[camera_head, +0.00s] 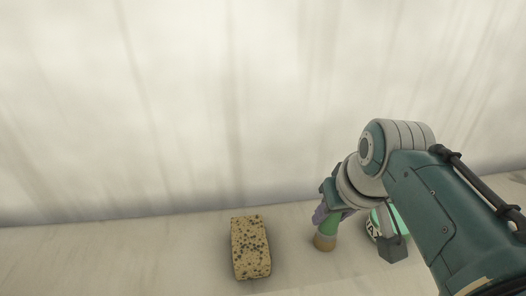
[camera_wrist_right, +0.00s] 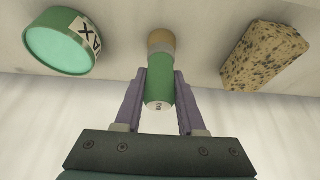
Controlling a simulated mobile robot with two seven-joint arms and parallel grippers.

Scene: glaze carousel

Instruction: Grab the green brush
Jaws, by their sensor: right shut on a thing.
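The green brush (camera_wrist_right: 160,80) stands in the right wrist view with its green handle toward me and its tan bristle end (camera_wrist_right: 160,41) away from me, at the pale surface. My right gripper (camera_wrist_right: 159,88) has its two purple fingers on either side of the green handle, shut on it. In the head view the brush (camera_head: 328,230) stands roughly upright, bristle end down, partly hidden by my right gripper (camera_head: 325,212). I cannot tell whether the bristles touch the surface. My left gripper is not in view.
A speckled tan sponge (camera_head: 250,247) stands left of the brush in the head view. A round green wax container (camera_head: 374,226) sits to the right, partly hidden by my right arm. A pale wall (camera_head: 150,110) rises behind. The shelf's left part (camera_head: 110,260) is clear.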

